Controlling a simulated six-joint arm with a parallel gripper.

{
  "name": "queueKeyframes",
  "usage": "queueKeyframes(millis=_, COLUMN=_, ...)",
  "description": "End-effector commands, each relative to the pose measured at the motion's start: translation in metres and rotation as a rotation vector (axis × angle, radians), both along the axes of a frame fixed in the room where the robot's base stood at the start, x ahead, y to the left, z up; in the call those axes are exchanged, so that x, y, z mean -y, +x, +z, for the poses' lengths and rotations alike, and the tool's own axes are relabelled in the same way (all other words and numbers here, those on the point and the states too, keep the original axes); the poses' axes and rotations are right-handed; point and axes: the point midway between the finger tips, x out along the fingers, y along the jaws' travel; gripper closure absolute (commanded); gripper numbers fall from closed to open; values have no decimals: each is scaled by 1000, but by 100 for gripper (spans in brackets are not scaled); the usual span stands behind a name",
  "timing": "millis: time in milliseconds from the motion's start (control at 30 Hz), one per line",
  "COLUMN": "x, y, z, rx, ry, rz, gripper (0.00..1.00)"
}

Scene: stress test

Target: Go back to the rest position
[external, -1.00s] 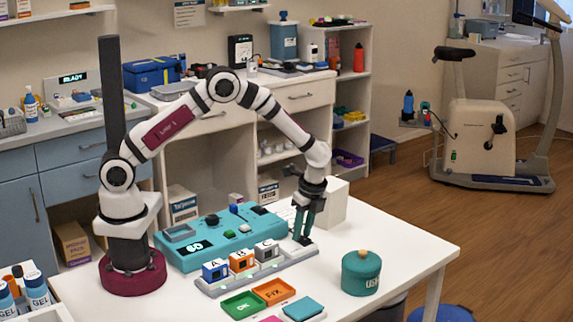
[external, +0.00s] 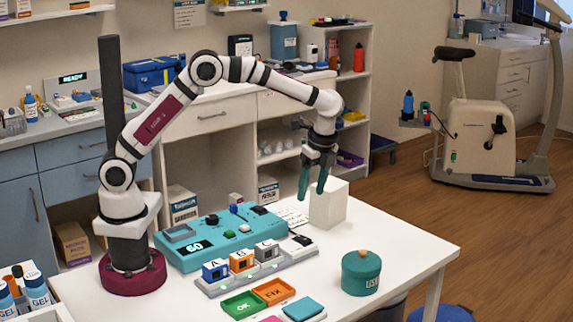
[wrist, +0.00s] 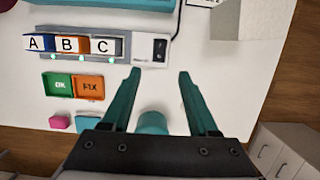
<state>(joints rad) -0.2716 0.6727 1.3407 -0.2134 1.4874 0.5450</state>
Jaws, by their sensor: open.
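My gripper (external: 314,190) hangs above the right side of the white table, in front of the white box (external: 329,205) in the external view. Its two green fingers are spread apart with nothing between them. In the wrist view the open fingers (wrist: 158,75) point over bare tabletop. The arm is raised and bent, and it stands on a dark red base at the table's left.
On the table (external: 405,250) are a teal console (external: 215,240), a rack with blocks A (external: 215,270), B (external: 241,261) and C (external: 267,251), a green tray (external: 243,305), an orange tray (external: 274,291) and a teal lidded pot (external: 361,273). Shelves and counters stand behind.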

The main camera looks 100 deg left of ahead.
Motion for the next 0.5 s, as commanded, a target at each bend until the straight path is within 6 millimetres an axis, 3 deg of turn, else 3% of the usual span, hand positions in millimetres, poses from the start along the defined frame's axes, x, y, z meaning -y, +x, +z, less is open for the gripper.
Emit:
queueKeyframes(millis=200, x=4, y=4, z=24, rx=-1, ry=-1, rz=0, gripper=40)
queueKeyframes(millis=500, x=4, y=4, z=25, rx=-1, ry=0, rz=0, gripper=40)
